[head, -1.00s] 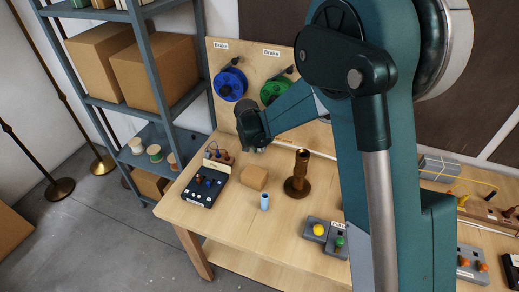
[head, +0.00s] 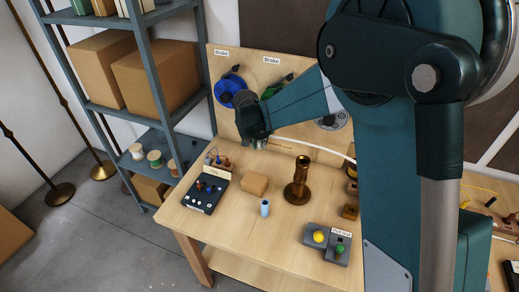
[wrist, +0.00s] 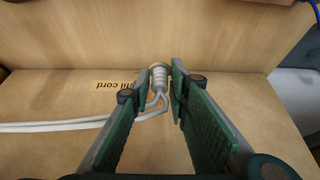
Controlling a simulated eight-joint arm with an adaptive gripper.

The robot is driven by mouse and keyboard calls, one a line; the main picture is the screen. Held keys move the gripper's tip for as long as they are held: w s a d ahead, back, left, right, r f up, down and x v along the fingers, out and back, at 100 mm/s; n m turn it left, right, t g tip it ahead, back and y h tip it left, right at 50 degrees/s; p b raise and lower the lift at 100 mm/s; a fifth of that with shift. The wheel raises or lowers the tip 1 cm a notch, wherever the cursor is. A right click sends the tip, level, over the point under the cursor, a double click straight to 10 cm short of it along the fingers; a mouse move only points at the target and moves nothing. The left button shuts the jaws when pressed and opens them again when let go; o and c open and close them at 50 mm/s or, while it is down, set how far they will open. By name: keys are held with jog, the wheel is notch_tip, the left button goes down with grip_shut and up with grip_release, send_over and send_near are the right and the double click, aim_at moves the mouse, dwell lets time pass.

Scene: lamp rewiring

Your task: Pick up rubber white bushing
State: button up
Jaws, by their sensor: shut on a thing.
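The rubber white bushing (wrist: 160,78) is a small ribbed sleeve with white cord (wrist: 60,125) coming out of it. It shows in the wrist view between the tips of my gripper (wrist: 162,82). The green-padded fingers are shut on it, one on each side. In the head view my gripper (head: 250,138) is at the back of the bench, in front of the upright wooden board. The bushing is too small to make out there. The white cord trails to the right.
A brass lamp base (head: 298,185), a wooden block (head: 254,184), a light blue cylinder (head: 265,208) and a black control box (head: 205,193) stand on the bench. A grey button box (head: 328,243) sits near the front. A blue reel (head: 229,88) hangs on the board.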

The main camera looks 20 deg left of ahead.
aim_at(259, 141)
notch_tip(259, 141, up, 5)
jog(key=shift+r, duration=0.1)
jog(key=s, duration=1.9)
jog(key=shift+s+p, duration=0.3)
